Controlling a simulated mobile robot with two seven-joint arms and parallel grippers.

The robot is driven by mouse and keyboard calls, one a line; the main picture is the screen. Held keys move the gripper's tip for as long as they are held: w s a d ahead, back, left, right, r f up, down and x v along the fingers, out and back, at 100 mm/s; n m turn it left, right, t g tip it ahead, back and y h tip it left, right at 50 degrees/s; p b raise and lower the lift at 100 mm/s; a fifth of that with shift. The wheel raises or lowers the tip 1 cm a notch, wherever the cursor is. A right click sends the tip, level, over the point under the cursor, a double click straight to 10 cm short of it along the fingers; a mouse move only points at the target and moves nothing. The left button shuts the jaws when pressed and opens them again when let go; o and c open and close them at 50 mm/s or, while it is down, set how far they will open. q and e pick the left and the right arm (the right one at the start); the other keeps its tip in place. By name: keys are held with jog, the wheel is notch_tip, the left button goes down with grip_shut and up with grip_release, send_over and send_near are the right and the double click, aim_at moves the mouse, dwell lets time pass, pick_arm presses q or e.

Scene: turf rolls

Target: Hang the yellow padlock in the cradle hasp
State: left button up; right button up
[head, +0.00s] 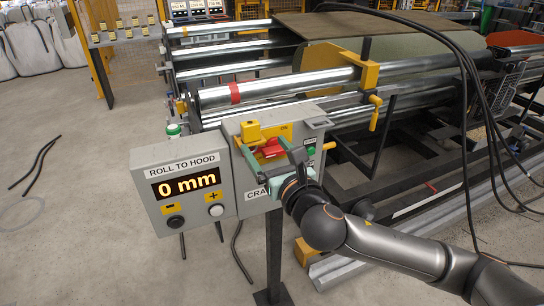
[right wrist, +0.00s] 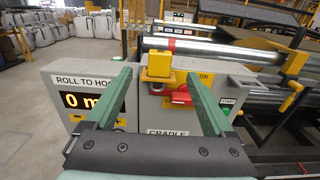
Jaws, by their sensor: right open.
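The yellow padlock (head: 250,131) is at the upper left of the grey cradle box, beside a red switch handle (head: 271,148) on a yellow plate marked ON. In the right wrist view the padlock (right wrist: 158,66) stands between and beyond the fingertips, with the red handle (right wrist: 181,95) just below and to its right. My right gripper (head: 265,148) is open in front of the box, its green fingers apart and holding nothing. I cannot tell whether the padlock's shackle passes through the hasp. My left gripper is out of view.
A grey display box (head: 186,205) reading 0 mm, with a plus and a minus button, adjoins the cradle box on the left. Steel rollers (head: 280,88) and a yellow bracket (head: 368,76) lie behind. Black cables hang at the right. The floor at left is mostly clear.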

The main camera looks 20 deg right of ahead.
jog(key=shift+s, duration=1.3)
jog(key=s+a+f+m+g+y, duration=0.1)
jog(key=s+a+f+m+g, duration=0.15)
jog(key=f+m, duration=0.7)
jog(key=s+a+f+m+g+y, duration=0.1)
jog(key=s+f+m+g, duration=0.2)
jog(key=f+m, duration=0.65)
jog(key=s+d+f+m+g, duration=0.1)
jog(key=s+f+m+g, duration=0.2)
jog(key=s+f+m, duration=1.2)
notch_tip(320, 180, down, 5)
jog(key=shift+s+d, duration=0.4)
jog(key=shift+s, duration=0.3)
jog(key=shift+c, duration=0.4)
